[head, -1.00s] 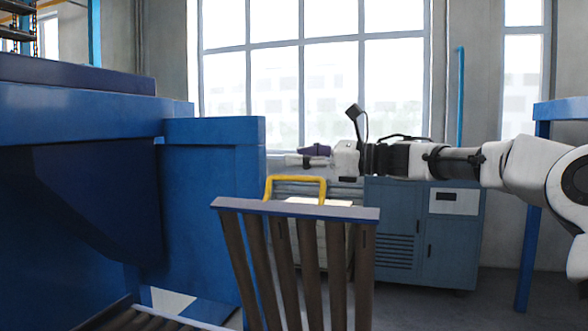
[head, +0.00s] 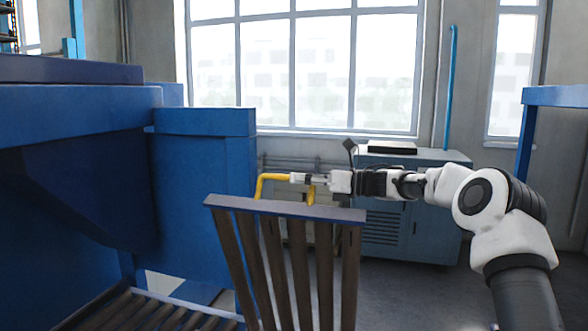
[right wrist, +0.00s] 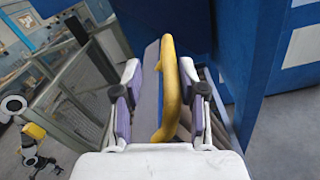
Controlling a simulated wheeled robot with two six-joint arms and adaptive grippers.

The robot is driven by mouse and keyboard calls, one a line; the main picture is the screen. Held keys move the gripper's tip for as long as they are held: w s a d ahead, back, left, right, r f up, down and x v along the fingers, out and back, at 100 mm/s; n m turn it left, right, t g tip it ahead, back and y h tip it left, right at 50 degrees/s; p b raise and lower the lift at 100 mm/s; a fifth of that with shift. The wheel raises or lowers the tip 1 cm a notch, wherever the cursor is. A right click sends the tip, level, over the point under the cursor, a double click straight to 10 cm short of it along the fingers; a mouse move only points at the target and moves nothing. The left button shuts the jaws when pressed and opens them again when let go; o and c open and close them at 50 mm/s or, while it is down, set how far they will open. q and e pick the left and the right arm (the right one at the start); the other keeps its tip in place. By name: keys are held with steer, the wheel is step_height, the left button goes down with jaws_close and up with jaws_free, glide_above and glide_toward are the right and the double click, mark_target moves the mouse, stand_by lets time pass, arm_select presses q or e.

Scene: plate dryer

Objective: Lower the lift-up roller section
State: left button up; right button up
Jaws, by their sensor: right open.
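The lift-up roller section (head: 284,207) stands raised and tilted in the head view, with brown rollers below its blue-grey top bar. A yellow handle (head: 262,186) rises behind that bar. My right gripper (head: 297,178) is at the handle's upper part, reaching in from the right. In the right wrist view, the yellow handle (right wrist: 171,90) lies between the two purple-padded fingers of the open right gripper (right wrist: 160,92), with a gap on both sides. My left gripper is not in view.
The big blue dryer machine (head: 75,115) fills the left. Fixed rollers (head: 150,312) lie low in front of it. A grey-blue cabinet (head: 400,235) stands behind my right arm, and a blue post frame (head: 525,145) is at the far right. Grey floor shows at the lower right.

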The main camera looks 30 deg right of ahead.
steer(key=shift+w+a+f+p, duration=0.1)
steer(key=shift+w+p, duration=0.05)
steer(key=shift+w, duration=0.35)
steer(key=shift+w+a+f+p, duration=0.1)
steer(key=shift+w+p, duration=0.05)
steer(key=shift+w, duration=0.3)
steer(key=shift+w+d+f, duration=0.1)
steer(key=shift+d+f, duration=0.1)
steer(key=shift+d, duration=0.1)
steer(key=shift+a+r, duration=0.1)
steer(key=shift+c, duration=0.3)
steer(key=shift+a+r, duration=0.15)
steer(key=shift+a, duration=0.15)
jaws_close()
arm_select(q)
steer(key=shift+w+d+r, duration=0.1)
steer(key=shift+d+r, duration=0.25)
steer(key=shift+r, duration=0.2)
arm_select(e)
steer(key=shift+d, duration=0.1)
